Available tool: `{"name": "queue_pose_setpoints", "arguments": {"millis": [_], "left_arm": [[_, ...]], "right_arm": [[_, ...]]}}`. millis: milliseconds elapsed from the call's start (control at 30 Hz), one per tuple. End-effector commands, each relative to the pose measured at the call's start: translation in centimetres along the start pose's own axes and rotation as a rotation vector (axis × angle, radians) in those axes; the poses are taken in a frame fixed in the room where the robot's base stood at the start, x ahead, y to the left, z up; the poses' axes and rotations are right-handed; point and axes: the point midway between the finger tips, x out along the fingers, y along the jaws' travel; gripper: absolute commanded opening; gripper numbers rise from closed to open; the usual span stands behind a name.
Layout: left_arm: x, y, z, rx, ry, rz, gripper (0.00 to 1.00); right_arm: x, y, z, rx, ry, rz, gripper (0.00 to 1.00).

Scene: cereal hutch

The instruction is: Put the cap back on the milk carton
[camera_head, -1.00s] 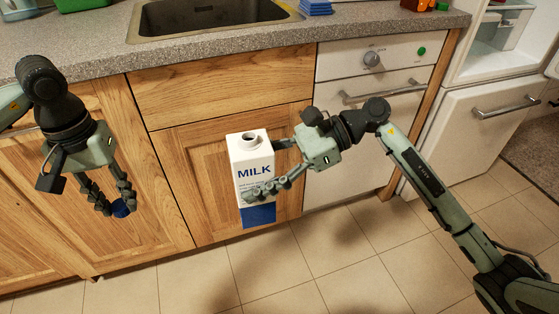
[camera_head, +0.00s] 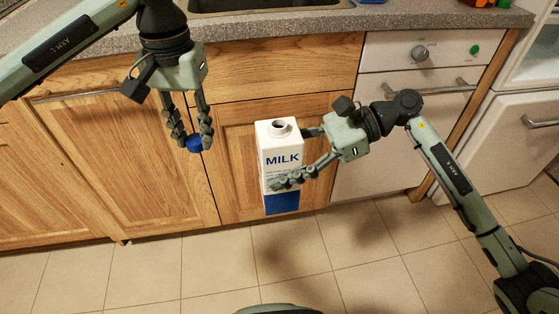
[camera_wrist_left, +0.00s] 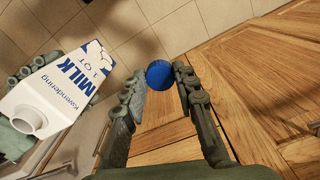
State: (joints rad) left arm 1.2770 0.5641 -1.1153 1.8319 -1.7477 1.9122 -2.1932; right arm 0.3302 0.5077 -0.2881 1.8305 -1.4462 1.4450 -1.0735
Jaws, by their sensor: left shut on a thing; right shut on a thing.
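The milk carton (camera_head: 281,158) is white with a blue base and stands upright in the air, its round spout open on top. My right gripper (camera_head: 295,160) is shut on the carton from the right side. The blue cap (camera_head: 195,143) is held between the fingertips of my left gripper (camera_head: 192,142), which points down to the left of the carton. The cap is about level with the spout in the head view and apart from it. In the left wrist view the cap (camera_wrist_left: 160,74) sits between the fingertips, and the carton (camera_wrist_left: 62,88) shows at left with its spout uncapped.
Wooden cabinet doors (camera_head: 130,170) stand behind both grippers, under a grey counter (camera_head: 90,30) with a sink (camera_head: 260,5). A white appliance (camera_head: 400,120) with a handle is behind my right arm. The tiled floor (camera_head: 200,265) below is clear.

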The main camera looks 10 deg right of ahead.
Motion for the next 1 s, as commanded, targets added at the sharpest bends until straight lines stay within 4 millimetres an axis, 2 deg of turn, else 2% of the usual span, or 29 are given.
{"name": "queue_pose_setpoints", "arguments": {"millis": [33, 300, 500, 700, 1000], "left_arm": [[-1.6, 1.7, -0.5, 0.049, 0.006, 0.000, 0.20], [-8.4, 9.4, -0.9, 0.296, 0.005, -0.003, 0.20], [-11.7, 13.3, -0.1, 0.424, 0.003, -0.002, 0.20], [-12.9, 14.7, 0.3, 0.473, 0.001, 0.000, 0.20], [-13.0, 14.7, 0.3, 0.475, 0.001, 0.001, 0.20]], "right_arm": [[-0.1, -0.1, 0.3, -0.004, -0.005, -0.002, 0.00], [-0.1, -0.1, 0.4, -0.005, -0.006, -0.002, 0.00], [-0.1, -0.1, 0.4, -0.005, -0.006, -0.002, 0.00], [-0.1, -0.1, 0.4, -0.005, -0.006, -0.002, 0.00], [-0.1, -0.1, 0.4, -0.005, -0.006, -0.002, 0.00]]}}
